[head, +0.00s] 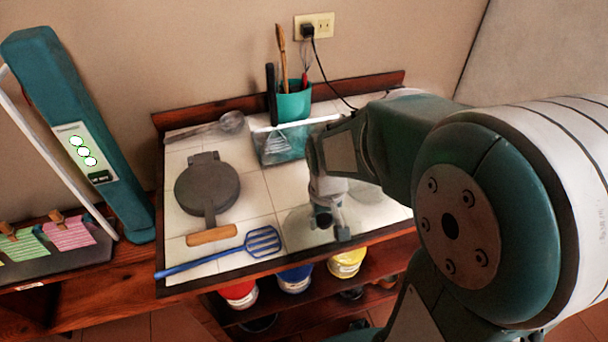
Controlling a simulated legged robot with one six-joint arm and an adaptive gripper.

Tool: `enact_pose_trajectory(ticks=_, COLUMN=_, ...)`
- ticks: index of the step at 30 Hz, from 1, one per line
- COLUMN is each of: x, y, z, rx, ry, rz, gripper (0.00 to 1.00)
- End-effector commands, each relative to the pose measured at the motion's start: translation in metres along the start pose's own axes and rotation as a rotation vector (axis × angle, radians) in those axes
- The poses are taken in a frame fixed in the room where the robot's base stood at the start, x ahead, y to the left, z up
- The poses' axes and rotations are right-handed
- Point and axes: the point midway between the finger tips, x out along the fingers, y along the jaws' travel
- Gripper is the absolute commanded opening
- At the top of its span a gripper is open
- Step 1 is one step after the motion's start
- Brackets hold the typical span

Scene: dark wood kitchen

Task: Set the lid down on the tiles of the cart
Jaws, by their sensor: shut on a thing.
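The lid (299,228) appears as a pale, see-through disc low over the front middle of the tiles. My gripper (332,224) points down over it and is shut on it. The gripper and arm hide part of the lid. I cannot tell whether its rim touches the tiles. The cart's tiled top (262,196) is white with a dark wood edge and a raised back board.
A dark round iron (207,188) with a wooden handle and a blue slotted turner (228,251) lie on the left. A clear bin (279,141) and a teal utensil cup (293,103) stand behind. A ladle (229,123) lies back left. Tins (346,262) sit below.

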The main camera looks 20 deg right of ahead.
Motion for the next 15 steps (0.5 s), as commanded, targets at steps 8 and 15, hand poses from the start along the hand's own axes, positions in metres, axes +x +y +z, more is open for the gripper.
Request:
enact_pose_trajectory(ticks=8, x=0.000, y=-0.002, z=-0.056, rx=-0.002, ry=0.000, rz=0.002, gripper=0.00)
enact_pose_trajectory(ticks=15, x=0.001, y=-0.002, z=-0.083, rx=-0.001, ry=0.000, rz=0.002, gripper=0.00)
